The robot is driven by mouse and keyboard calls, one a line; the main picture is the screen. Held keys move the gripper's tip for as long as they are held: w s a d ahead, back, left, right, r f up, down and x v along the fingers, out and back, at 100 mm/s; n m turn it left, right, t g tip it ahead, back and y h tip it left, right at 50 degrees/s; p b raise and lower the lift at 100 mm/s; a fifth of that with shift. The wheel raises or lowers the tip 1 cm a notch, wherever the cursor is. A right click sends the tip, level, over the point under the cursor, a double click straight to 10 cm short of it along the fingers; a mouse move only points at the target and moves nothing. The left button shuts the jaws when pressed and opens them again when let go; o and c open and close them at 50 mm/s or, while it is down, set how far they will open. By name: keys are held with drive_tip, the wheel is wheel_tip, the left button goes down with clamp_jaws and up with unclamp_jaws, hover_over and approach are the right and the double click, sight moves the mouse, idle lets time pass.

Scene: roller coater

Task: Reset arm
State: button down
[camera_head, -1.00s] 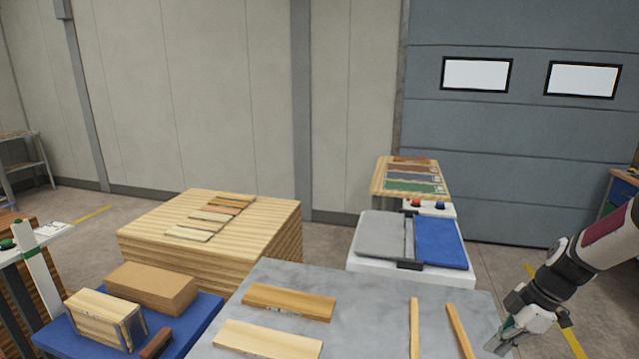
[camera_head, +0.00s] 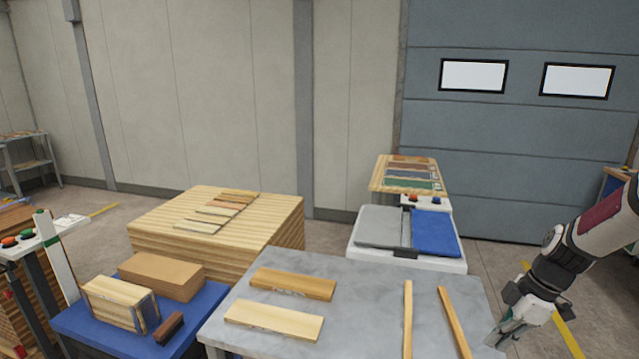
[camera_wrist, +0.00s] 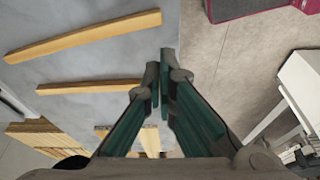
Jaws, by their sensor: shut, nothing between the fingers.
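My gripper (camera_head: 503,341) hangs at the right edge of the grey worktable (camera_head: 367,281) in the head view, pointing down and left. In the wrist view my gripper (camera_wrist: 161,68) has its fingertips close together with nothing between them. It is over the table's edge, with grey tabletop on one side and floor on the other. Two narrow wood strips, one (camera_head: 408,318) and another (camera_head: 455,322), lie on the tabletop to its left. They also show in the wrist view, as one strip (camera_wrist: 85,36) and another (camera_wrist: 90,86). My gripper appears apart from both.
Two wider boards (camera_head: 292,283) (camera_head: 274,320) lie on the table's left half. A roller machine with grey and blue covers (camera_head: 436,233) stands behind it. A blue table (camera_head: 92,320) with wood blocks is at left.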

drive_tip(key=s+a+r+m+t+h, duration=0.1)
drive_tip(key=s+a+r+m, duration=0.3)
drive_tip(key=r, duration=0.3)
drive_tip(key=s+a+r+m+t+h+b, duration=0.1)
drive_tip(key=s+a+r+m, duration=0.1)
drive_tip(key=s+a+r, duration=0.35)
drive_tip(key=s+a+r+m+t+h, duration=0.1)
drive_tip(key=s+a+r+m+h, duration=0.15)
drive_tip(key=a+r, duration=0.45)
drive_tip(key=s+a+r+m+t+y, duration=0.1)
drive_tip(key=s+r+m, duration=0.2)
drive_tip(key=s+m, duration=0.2)
drive_tip(key=s, duration=0.3)
drive_tip(key=shift+a+r+m+t+b, duration=0.25)
drive_tip(key=shift+a+m+t+b, duration=0.1)
drive_tip(key=shift+a+t+b, duration=0.05)
